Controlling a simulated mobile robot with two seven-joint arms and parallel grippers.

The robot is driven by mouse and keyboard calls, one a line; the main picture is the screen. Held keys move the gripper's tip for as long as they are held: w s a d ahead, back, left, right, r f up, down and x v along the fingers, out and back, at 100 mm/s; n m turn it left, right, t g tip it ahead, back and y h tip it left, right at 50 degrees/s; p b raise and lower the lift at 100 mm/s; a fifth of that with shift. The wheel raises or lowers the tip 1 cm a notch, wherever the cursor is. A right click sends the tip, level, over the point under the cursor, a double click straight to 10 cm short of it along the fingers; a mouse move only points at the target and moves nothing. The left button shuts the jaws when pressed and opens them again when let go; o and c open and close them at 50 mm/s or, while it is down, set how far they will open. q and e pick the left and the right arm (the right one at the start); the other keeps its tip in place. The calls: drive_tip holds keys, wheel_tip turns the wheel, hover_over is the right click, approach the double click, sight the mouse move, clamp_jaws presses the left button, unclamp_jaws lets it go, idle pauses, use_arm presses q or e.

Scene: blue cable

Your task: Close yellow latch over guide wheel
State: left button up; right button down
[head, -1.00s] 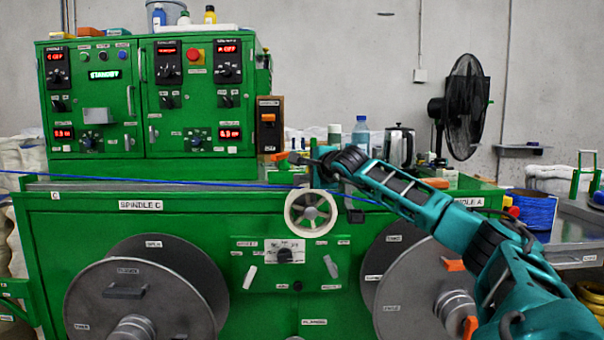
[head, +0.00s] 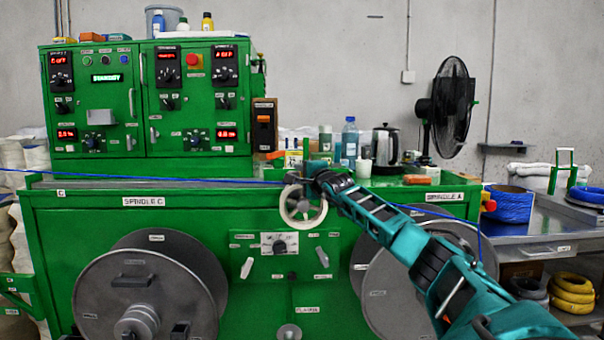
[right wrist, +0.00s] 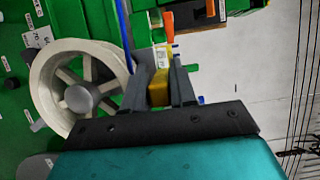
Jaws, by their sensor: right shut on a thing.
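The white spoked guide wheel (head: 303,206) is on the green machine's front, below its top edge. It fills the left of the right wrist view (right wrist: 80,92). My right gripper (head: 307,178) is just above the wheel in the head view. In the right wrist view its two grey fingers (right wrist: 160,75) are shut on the yellow latch (right wrist: 160,84), to the right of the wheel's rim. The blue cable (head: 130,176) runs in from the left to the wheel. In the right wrist view the cable (right wrist: 123,35) passes between wheel and latch. My left gripper is not seen.
The green machine (head: 120,225) carries two large grey reels (head: 145,285). Bottles (head: 349,137), a kettle (head: 384,145) and a fan (head: 452,100) are behind my right arm. A control box (head: 190,105) stands at the back left.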

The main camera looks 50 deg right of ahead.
idle(0.4)
drive_tip(key=c, duration=1)
unclamp_jaws()
drive_tip(key=shift+f, duration=0.1)
drive_tip(key=shift+a, duration=0.1)
